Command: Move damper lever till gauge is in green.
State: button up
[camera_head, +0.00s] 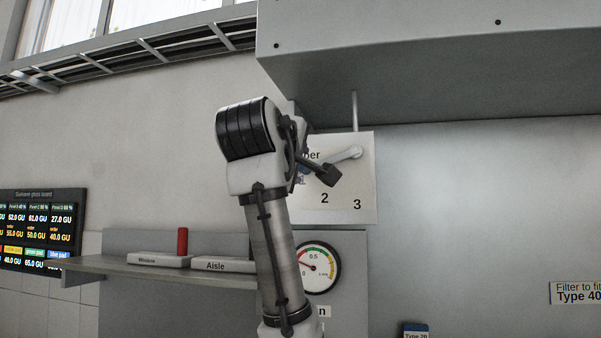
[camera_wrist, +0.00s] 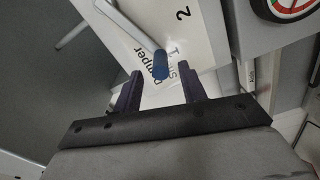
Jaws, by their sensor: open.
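The damper panel (camera_head: 362,203) is a white plate marked 2 and 3, with the rest of its lettering partly hidden by my arm. Its pale lever (camera_head: 345,155) runs left from a pivot at the upper right, its far end hidden in the head view. In the wrist view the lever (camera_wrist: 134,30) ends in a blue grip (camera_wrist: 160,66). My gripper (camera_wrist: 160,82) is open, its fingertips on either side of that grip; contact cannot be told. The round gauge (camera_head: 319,281) has a coloured arc; its needle appears to point left, outside the green.
A grey hood (camera_head: 430,65) overhangs the panel. A shelf (camera_head: 110,266) at left carries Window and Aisle blocks and a red cylinder (camera_head: 182,241). A dark display board (camera_head: 40,225) hangs far left. The wall right of the panel is mostly clear.

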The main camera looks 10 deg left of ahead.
jog(key=s+b, duration=0.3)
jog(key=s, duration=0.7)
jog(key=shift+s+a, duration=0.2)
jog(key=shift+s, duration=0.1)
